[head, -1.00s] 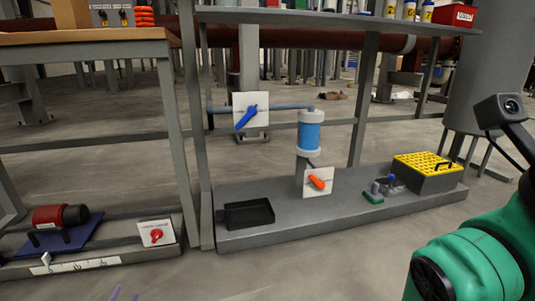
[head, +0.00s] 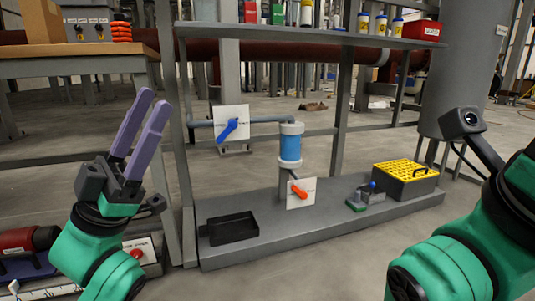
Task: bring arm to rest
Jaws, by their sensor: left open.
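My left gripper (head: 143,130) is at the left of the head view, raised in front of the workbench, with two purple fingers pointing up. The fingers are apart and nothing is between them. My right arm (head: 455,255) comes in at the right edge; its gripper is not in view. A blue filter housing (head: 290,146) stands on the grey platform (head: 330,221). A blue-handled valve (head: 229,129) is on the pipe to its left, and an orange-handled valve (head: 300,192) is below it.
A black tray (head: 232,228) and a yellow-topped crate (head: 405,178) sit on the platform. A wooden-topped workbench (head: 80,66) stands at the left, with a red switch panel (head: 140,253) low beneath it. A shelf (head: 300,38) runs above. The floor in front is clear.

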